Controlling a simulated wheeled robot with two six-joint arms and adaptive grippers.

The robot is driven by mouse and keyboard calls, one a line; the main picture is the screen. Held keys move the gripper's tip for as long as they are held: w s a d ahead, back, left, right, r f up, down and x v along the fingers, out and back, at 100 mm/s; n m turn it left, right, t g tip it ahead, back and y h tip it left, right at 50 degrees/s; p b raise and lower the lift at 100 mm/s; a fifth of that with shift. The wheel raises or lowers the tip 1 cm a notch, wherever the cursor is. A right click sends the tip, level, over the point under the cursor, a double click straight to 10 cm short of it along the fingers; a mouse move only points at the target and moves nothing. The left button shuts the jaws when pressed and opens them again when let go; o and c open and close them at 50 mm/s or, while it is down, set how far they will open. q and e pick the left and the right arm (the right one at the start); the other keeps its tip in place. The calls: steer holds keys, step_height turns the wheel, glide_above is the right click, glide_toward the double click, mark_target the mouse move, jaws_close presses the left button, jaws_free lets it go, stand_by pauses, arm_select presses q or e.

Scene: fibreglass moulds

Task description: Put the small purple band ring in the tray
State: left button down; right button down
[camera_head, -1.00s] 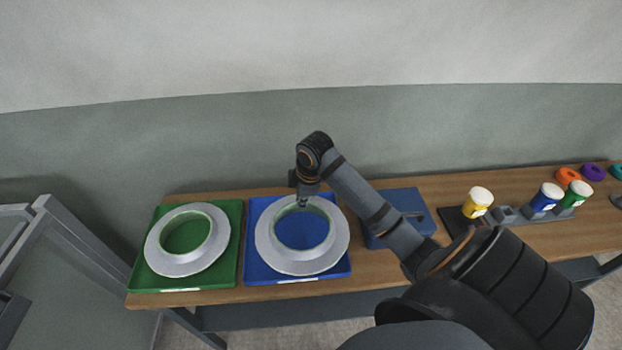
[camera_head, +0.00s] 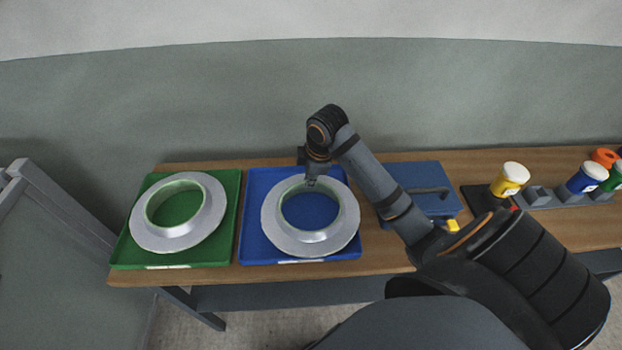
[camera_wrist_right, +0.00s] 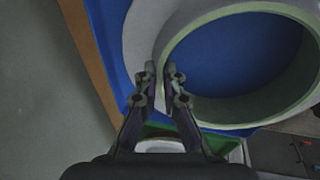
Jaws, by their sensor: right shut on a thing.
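My right gripper (camera_head: 312,180) is at the back rim of the large grey mould ring (camera_head: 277,226) on the blue tray (camera_head: 250,184). In the right wrist view the fingers (camera_wrist_right: 162,75) are shut on the wall of this mould ring (camera_wrist_right: 208,20), one on each side of it. The mould ring looks flat on the tray. I cannot make out the small purple band ring in either view now. A second grey mould ring (camera_head: 141,232) lies on the green tray (camera_head: 229,186) at the left. My left gripper is not in view.
A blue case (camera_head: 418,178) with a dark handle stands right of the blue tray. Farther right are a yellow jar (camera_head: 510,180), a blue jar (camera_head: 583,180) and an orange ring (camera_head: 604,157). A grey frame (camera_head: 70,215) stands left of the wooden table (camera_head: 130,279).

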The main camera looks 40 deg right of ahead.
steer(key=shift+s+r, duration=0.1)
steer(key=shift+r, duration=0.05)
steer(key=c, duration=1.8)
jaws_free()
steer(key=o, duration=0.3)
steer(key=shift+f, duration=0.2)
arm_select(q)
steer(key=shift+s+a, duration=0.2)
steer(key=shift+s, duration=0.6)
arm_select(e)
steer(key=shift+r, duration=0.15)
